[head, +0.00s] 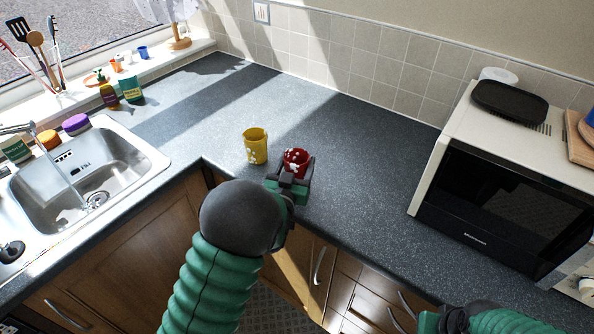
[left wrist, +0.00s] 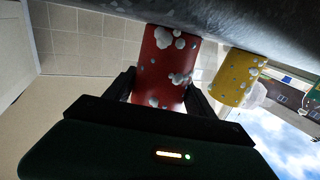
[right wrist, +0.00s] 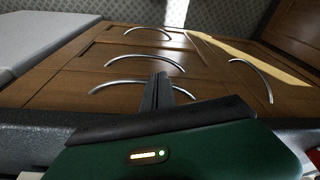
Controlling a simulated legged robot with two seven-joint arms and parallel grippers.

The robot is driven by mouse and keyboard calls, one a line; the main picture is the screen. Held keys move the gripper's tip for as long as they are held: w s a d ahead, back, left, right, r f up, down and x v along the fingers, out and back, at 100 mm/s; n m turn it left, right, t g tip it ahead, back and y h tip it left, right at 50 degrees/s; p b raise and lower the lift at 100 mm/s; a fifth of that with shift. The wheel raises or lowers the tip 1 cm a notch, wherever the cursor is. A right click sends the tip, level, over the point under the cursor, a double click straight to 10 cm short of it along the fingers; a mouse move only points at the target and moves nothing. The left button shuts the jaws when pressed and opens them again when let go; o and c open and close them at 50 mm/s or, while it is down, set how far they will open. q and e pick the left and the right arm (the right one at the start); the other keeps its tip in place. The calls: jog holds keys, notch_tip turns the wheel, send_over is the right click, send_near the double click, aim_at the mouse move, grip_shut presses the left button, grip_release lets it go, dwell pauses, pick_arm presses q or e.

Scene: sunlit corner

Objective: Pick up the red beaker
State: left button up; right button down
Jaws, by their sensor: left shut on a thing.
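The red beaker (head: 296,157), with white spots, is at the counter's front part in the head view. My left gripper (head: 291,174) is shut around it from the front. In the left wrist view, which is upside down, the red beaker (left wrist: 165,68) sits between the two dark fingers, with its base close to the counter. I cannot tell whether it touches the counter. My right gripper (right wrist: 160,92) has its fingers together and empty in the right wrist view, in front of the cabinet fronts.
A yellow beaker (head: 255,146) stands on the counter (head: 352,150) just left of the red one. A sink (head: 85,170) is at the left and a microwave (head: 500,180) at the right. The counter behind the beakers is clear.

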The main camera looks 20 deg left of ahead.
pick_arm(q)
jog(key=shift+a+f, duration=0.1)
jog(key=shift+c, duration=2.6)
jog(key=shift+d, duration=0.25)
